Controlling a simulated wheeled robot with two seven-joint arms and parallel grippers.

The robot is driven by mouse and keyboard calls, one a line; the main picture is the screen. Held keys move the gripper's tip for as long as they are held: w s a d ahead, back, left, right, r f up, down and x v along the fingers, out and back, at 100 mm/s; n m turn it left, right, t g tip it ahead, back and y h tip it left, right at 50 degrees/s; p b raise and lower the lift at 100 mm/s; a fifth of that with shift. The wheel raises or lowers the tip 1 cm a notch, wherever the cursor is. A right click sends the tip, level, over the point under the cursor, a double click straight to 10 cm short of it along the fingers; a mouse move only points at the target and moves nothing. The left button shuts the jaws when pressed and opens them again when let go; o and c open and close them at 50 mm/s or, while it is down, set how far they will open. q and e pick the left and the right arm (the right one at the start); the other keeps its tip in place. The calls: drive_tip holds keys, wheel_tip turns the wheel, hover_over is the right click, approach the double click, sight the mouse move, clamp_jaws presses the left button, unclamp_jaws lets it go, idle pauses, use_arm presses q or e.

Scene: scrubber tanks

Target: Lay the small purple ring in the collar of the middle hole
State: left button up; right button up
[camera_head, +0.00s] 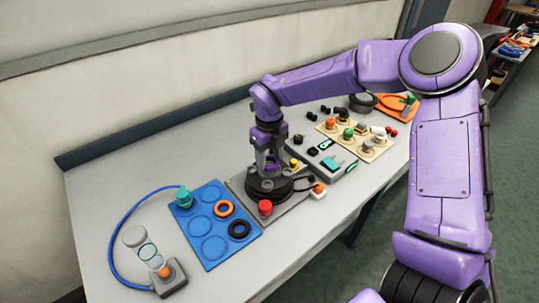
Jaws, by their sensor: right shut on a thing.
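My right gripper (270,163) points down over the dark round block (268,190) on a grey base plate. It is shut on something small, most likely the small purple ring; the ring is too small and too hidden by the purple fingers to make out. The block's top has several grey round spots that look like holes with collars; the gripper covers part of them, and I cannot tell the middle hole's collar clearly. I cannot tell whether the held thing touches the block. My left gripper is out of view.
A blue tray (186,216) left of the block holds an orange ring (224,209), a black ring (239,230) and a teal part (184,197). A red knob (265,207) stands at the block's front. A beige board (372,152) with several knobs lies right.

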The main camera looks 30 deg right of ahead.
drive_tip(key=shift+f, duration=0.35)
drive_tip(key=shift+f, duration=0.25)
idle(0.3)
drive_tip(key=shift+f+b, duration=0.35)
idle(0.8)
drive_tip(key=o, duration=1.6)
wheel_tip(320, 180, up, 7)
drive_tip(key=p, duration=0.6)
